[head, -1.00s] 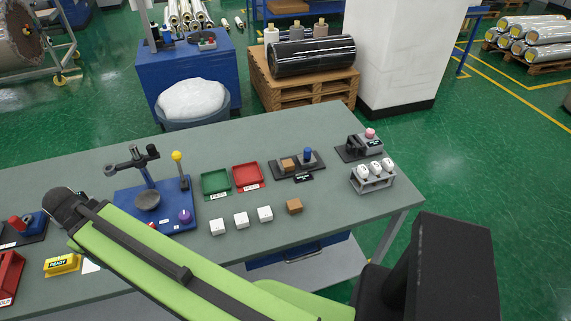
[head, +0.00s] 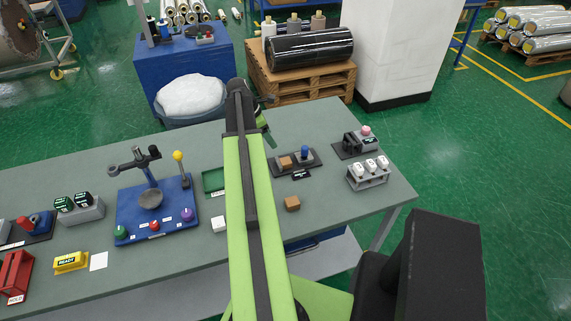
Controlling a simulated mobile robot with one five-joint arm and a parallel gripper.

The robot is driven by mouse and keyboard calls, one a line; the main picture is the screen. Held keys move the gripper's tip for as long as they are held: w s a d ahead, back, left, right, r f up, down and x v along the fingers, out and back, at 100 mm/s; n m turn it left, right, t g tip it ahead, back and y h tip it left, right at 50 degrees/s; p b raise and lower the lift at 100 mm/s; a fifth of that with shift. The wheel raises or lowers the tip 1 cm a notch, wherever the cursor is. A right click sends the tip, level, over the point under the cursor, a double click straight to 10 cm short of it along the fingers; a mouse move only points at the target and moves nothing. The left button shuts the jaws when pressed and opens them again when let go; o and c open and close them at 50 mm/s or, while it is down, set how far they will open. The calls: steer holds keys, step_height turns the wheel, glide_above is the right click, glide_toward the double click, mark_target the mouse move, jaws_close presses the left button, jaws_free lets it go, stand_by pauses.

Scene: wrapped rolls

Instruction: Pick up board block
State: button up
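A small brown block (head: 286,162) sits on a black board (head: 312,162), to the left of a blue peg-like piece (head: 305,152). I take this for the board block. A second brown block (head: 292,204) lies on the bare table in front of the board. My gripper (head: 269,138) is at the far end of my raised green arm, up and to the left of the board in the picture. It is small and partly hidden by the arm. I cannot tell whether its fingers are open or shut, and no held object shows.
My arm covers the red tray, two white blocks and part of the green tray (head: 213,181). One white block (head: 219,224) shows at its left. A rack of white bottles (head: 368,174) and a device with a pink knob (head: 365,133) stand right of the board. A blue station (head: 158,212) stands left.

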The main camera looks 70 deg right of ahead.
steer(key=b, duration=0.9)
glide_above(285, 161)
steer(key=w+a, duration=0.1)
steer(key=w, duration=0.1)
step_height(285, 161, down, 11)
steer(key=shift+a+r, duration=0.15)
steer(key=shift+r, duration=0.15)
steer(key=b+x, duration=0.5)
steer(key=shift+s, duration=0.1)
jaws_close()
